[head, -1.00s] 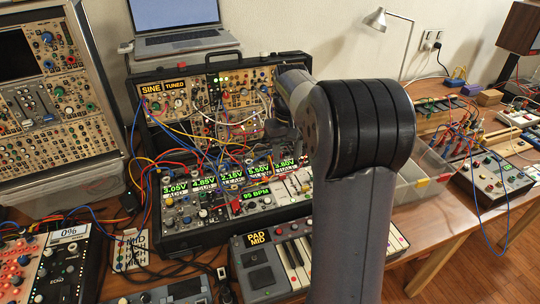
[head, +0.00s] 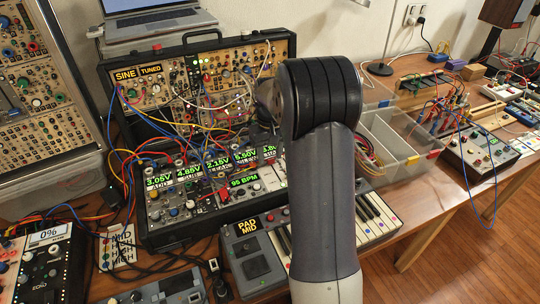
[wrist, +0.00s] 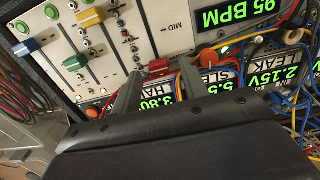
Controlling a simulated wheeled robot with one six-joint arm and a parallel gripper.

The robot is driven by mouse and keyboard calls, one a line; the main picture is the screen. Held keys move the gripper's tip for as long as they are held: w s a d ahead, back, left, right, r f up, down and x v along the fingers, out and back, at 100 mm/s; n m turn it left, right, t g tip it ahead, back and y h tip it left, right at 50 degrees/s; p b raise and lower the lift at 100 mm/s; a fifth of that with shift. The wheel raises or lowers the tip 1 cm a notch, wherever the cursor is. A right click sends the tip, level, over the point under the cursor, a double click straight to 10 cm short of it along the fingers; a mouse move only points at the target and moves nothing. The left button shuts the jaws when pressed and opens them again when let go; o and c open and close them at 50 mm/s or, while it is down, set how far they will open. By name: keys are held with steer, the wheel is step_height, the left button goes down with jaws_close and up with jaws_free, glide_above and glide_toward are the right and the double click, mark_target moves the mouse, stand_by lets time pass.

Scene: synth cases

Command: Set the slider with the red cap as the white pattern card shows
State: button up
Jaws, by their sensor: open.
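The slider's red cap (wrist: 158,67) shows in the wrist view on a pale panel. My gripper (wrist: 160,72) is open, with one finger on each side of the red cap; I cannot tell whether either touches it. Neighbouring sliders have a green cap (wrist: 75,62), a yellow cap (wrist: 25,45) and a blue cap (wrist: 87,3). A "MID" label is printed on the panel near the red cap. In the head view the white pattern card (head: 117,247) lies at lower left; "MID" and "HIGH" lines are readable, the rest is unclear. My arm hides most of the gripper there.
Patch cables (head: 185,140) hang thickly over the synth rack left of the sliders. Wires also crowd the right side of the wrist view.

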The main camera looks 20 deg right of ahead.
steer(key=shift+f, duration=0.4)
steer(key=shift+c, duration=0.3)
jaws_close()
